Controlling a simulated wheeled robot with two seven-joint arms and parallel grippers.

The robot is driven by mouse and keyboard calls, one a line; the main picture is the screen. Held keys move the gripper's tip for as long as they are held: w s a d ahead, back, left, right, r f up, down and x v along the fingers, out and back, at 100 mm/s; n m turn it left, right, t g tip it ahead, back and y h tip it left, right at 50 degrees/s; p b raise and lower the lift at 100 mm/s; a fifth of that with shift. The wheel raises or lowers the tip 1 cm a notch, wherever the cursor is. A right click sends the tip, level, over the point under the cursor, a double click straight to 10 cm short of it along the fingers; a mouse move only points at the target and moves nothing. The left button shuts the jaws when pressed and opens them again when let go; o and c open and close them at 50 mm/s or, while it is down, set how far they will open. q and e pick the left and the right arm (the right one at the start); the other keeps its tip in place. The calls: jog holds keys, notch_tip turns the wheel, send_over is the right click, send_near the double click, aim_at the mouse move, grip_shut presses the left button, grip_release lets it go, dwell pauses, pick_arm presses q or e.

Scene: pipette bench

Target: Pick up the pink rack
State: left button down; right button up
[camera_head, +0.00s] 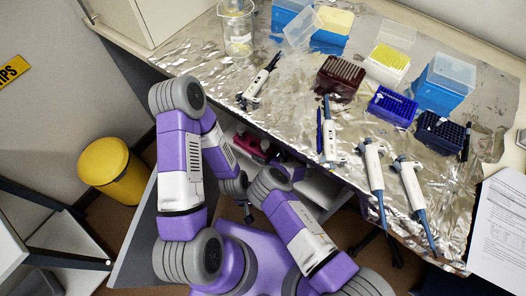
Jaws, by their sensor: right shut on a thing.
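The pink rack (248,144) is small in the camera_head view, just in front of the bench's front edge, partly covered by my arms. My right gripper (268,157) is at the rack's right side and shut on it. The fingers are small and partly hidden. My left arm comes in from the left and folds down. Its dark end, the left gripper (248,210), is below the rack, and its jaws are too small and shaded to read.
The foil-covered bench (300,120) bears a beaker (237,30), a dark red rack (340,77), a blue rack (392,105), tip boxes and several pipettes. A yellow bin (112,170) stands on the floor at left. Papers (500,235) lie at the right edge.

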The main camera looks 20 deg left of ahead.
jog(key=shift+c, duration=0.6)
jog(key=shift+s+a, duration=0.3)
jog(key=shift+s, duration=0.2)
jog(key=shift+s+a, duration=0.25)
jog(key=shift+s, duration=0.25)
jog(key=o, duration=1.2)
pick_arm(q)
jog(key=shift+s+r, duration=0.2)
jog(key=shift+s, duration=0.2)
pick_arm(e)
jog(key=p+v, duration=0.3)
jog(key=v, duration=0.3)
jog(key=shift+d+r, duration=0.15)
jog(key=shift+d, duration=0.1)
pick_arm(q)
jog(key=shift+r, duration=1.45)
pick_arm(e)
jog(key=shift+s+d+r, duration=0.1)
jog(key=shift+s+d, duration=0.1)
jog(key=shift+d, duration=0.25)
